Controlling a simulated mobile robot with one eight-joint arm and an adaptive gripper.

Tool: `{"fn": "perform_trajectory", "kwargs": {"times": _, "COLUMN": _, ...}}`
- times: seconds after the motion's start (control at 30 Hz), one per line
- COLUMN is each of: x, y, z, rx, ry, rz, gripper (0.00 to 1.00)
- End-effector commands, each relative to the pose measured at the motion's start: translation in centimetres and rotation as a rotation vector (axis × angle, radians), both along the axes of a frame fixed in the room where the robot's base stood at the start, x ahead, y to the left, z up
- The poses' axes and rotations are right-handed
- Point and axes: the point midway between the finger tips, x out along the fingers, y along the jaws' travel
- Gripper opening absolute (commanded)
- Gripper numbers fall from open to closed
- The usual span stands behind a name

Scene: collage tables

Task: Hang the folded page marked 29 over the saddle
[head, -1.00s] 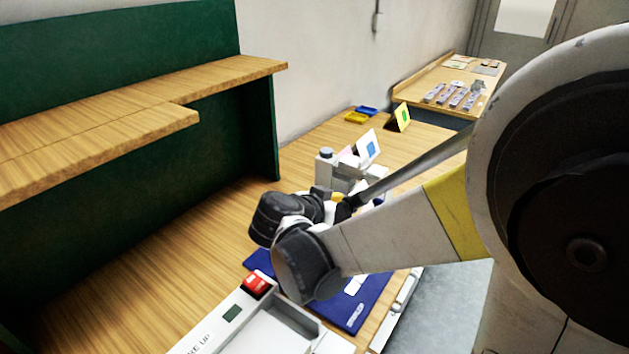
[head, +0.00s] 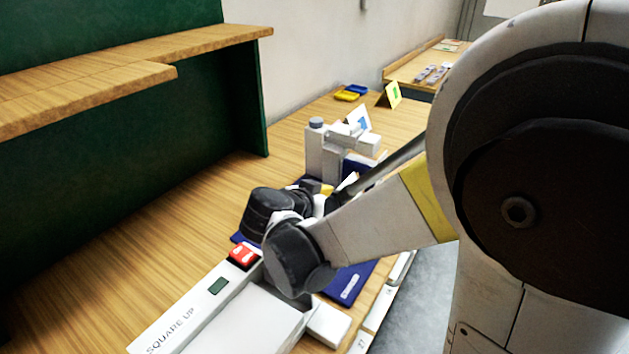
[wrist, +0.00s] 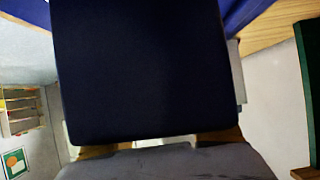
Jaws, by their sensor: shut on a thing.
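My gripper (head: 322,190) is low over the table, beyond my dark wrist joints, and its fingertips are mostly hidden. In the wrist view a dark navy panel (wrist: 140,70) fills the middle, close to the camera. It appears to be the folded page in my gripper, but no number 29 can be read. A pale grey-white stand (head: 316,150) with a round grey knob and blocky arms stands just behind my gripper. It may carry the saddle, but I cannot make out the saddle clearly.
A white tray marked SQUARE UP (head: 190,314) with a red button (head: 243,256) is in front. A blue mat (head: 350,284) lies under my arm. A wooden shelf (head: 110,75) overhangs the left. The table's left is clear.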

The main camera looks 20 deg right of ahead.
Motion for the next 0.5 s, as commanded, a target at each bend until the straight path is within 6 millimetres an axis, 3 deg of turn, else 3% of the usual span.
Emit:
{"fn": "perform_trajectory", "kwargs": {"times": 0.03, "x": -0.29, "y": 0.05, "z": -0.54, "rx": 0.012, "ry": 0.001, "rz": -0.004, "gripper": 0.14}}
{"fn": "perform_trajectory", "kwargs": {"times": 0.07, "x": -0.31, "y": 0.05, "z": -0.57, "rx": 0.013, "ry": 0.002, "rz": -0.004, "gripper": 0.30}}
{"fn": "perform_trajectory", "kwargs": {"times": 0.13, "x": -0.33, "y": 0.04, "z": -0.60, "rx": 0.013, "ry": 0.001, "rz": -0.005, "gripper": 0.51}}
{"fn": "perform_trajectory", "kwargs": {"times": 0.5, "x": -0.59, "y": 0.35, "z": -0.51, "rx": 0.013, "ry": 0.001, "rz": -0.005, "gripper": 0.51}}
